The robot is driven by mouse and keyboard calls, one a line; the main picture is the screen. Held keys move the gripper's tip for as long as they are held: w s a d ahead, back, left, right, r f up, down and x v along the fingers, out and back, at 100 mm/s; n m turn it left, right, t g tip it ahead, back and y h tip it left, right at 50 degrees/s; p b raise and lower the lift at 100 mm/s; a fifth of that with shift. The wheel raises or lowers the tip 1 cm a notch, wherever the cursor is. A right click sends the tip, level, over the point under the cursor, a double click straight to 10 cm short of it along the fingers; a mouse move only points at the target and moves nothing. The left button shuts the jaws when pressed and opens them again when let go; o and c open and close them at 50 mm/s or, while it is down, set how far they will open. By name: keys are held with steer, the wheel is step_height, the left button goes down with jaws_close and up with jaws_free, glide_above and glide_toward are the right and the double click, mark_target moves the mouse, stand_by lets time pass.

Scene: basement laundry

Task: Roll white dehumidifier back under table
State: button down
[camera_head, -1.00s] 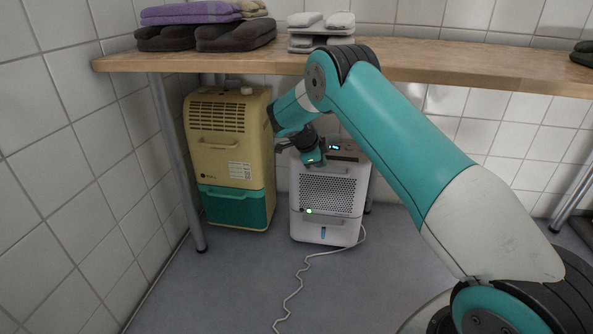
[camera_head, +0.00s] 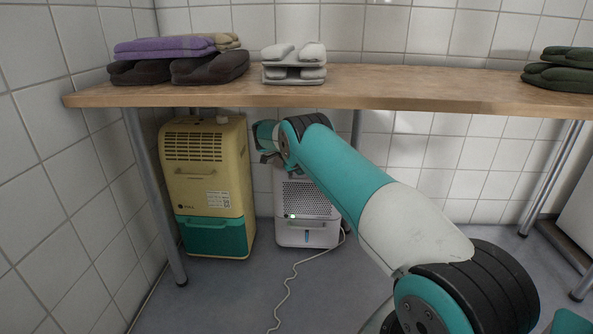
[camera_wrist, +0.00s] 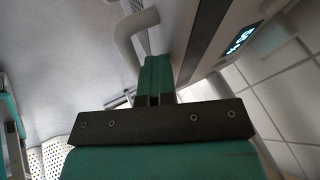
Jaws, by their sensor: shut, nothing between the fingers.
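The white dehumidifier (camera_head: 306,226) stands upright on the floor under the wooden table (camera_head: 440,90), right of the yellow unit. Its perforated front, green light and power cord show; my arm hides its top in the head view. In the wrist view my gripper (camera_wrist: 158,68) is shut and empty, close to the dehumidifier's lit display panel (camera_wrist: 240,40) and a grey curved handle (camera_wrist: 132,38). I cannot tell whether the fingers touch it.
A yellow and green dehumidifier (camera_head: 207,175) stands on the left by a table leg (camera_head: 155,195). The white cord (camera_head: 290,290) trails forward over the floor. Folded towels (camera_head: 180,60) and grey items (camera_head: 294,72) lie on the table.

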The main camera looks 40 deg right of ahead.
steer(key=shift+w+d+r, duration=0.15)
steer(key=shift+w+d, duration=0.1)
steer(key=s+a+p, duration=0.1)
steer(key=a, duration=1.2)
steer(key=shift+r+p, duration=0.35)
steer(key=shift+s+a, duration=0.15)
